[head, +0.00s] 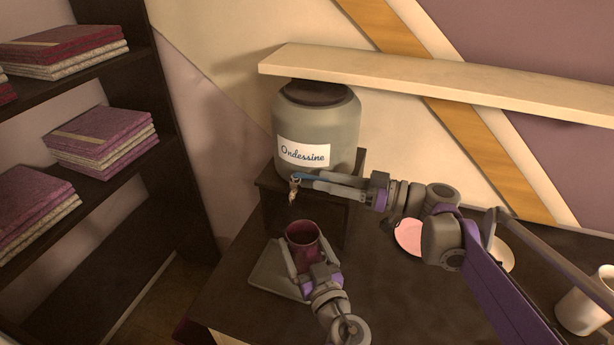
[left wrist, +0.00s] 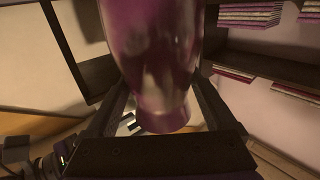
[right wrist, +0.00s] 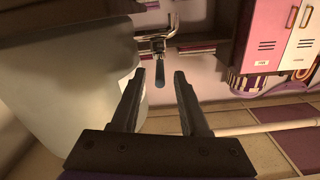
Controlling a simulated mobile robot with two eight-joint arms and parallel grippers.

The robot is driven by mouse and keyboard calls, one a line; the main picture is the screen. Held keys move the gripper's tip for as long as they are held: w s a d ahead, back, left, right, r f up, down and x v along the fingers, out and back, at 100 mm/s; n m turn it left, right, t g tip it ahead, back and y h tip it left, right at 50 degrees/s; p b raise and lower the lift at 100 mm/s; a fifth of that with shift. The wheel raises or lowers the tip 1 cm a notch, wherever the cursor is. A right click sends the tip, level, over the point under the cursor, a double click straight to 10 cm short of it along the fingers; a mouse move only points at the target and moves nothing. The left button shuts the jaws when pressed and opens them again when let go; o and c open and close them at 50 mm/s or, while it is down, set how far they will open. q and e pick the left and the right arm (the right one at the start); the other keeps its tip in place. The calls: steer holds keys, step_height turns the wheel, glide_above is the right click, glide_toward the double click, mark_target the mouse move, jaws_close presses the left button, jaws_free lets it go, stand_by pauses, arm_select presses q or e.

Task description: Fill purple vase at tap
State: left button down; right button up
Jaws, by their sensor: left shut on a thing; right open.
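The purple vase (head: 303,237) is upright, open end up, below and slightly right of the tap (head: 293,194). My left gripper (head: 305,258) is shut on it; it fills the middle of the left wrist view (left wrist: 155,60). The vase's inside is too dark to tell its content. The tap sits low on the front of a large grey jar (head: 318,122) labelled "Ondessine". My right gripper (head: 312,182) is open at the tap from the right. In the right wrist view the tap's blue lever (right wrist: 159,72) lies between and just beyond the fingertips.
A flat grey tray (head: 270,277) lies under the vase. The jar stands on a dark block (head: 275,205), beneath a pale shelf (head: 440,85). A pink plate (head: 409,236) and a white mug (head: 585,305) are to the right. A dark bookcase (head: 165,120) stands left.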

mark_target(300, 176)
steer(key=x, duration=0.5)
jaws_close()
stand_by(1.4)
